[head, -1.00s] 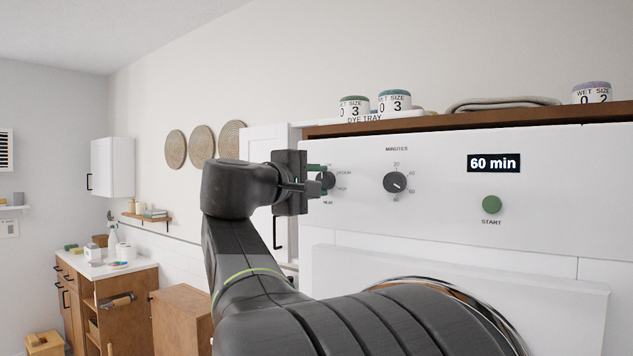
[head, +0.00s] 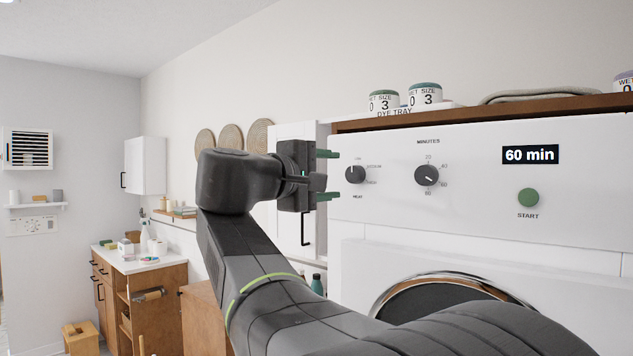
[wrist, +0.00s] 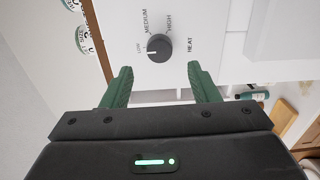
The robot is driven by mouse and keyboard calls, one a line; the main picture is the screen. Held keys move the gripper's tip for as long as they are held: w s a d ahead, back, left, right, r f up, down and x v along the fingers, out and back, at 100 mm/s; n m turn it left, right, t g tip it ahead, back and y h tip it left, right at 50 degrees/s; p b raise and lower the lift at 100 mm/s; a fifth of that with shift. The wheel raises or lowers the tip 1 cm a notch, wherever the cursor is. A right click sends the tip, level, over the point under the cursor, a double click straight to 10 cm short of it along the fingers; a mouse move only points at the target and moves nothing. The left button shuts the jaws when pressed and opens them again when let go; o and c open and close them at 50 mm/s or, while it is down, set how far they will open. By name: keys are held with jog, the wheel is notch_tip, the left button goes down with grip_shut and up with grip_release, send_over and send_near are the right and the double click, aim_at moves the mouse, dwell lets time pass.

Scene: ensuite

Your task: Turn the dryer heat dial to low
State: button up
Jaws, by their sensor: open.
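The heat dial (head: 355,174) is a dark round knob at the left of the white dryer panel. It also shows in the wrist view (wrist: 159,47), where its white pointer mark points at or very near the LOW label. MEDIUM and HIGH are printed around it. My gripper (head: 328,175) is open and empty, with green fingers. In the head view its fingertips stop just left of the dial. In the wrist view my gripper (wrist: 157,70) has a fingertip toward either side of the dial, with the dial beyond them and apart from both.
A minutes dial (head: 427,175), a 60 min display (head: 530,154) and a green start button (head: 528,197) are farther right on the panel. Labelled jars (head: 425,96) stand on the wooden shelf above. A white cabinet (head: 290,215) stands behind my gripper.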

aim_at(350, 175)
jog(key=b+v, duration=0.1)
jog(key=v, duration=0.7)
jog(key=shift+w, duration=0.1)
dwell(0.4)
jog(key=shift+p+x, duration=1.25)
jog(key=shift+x, duration=5.55)
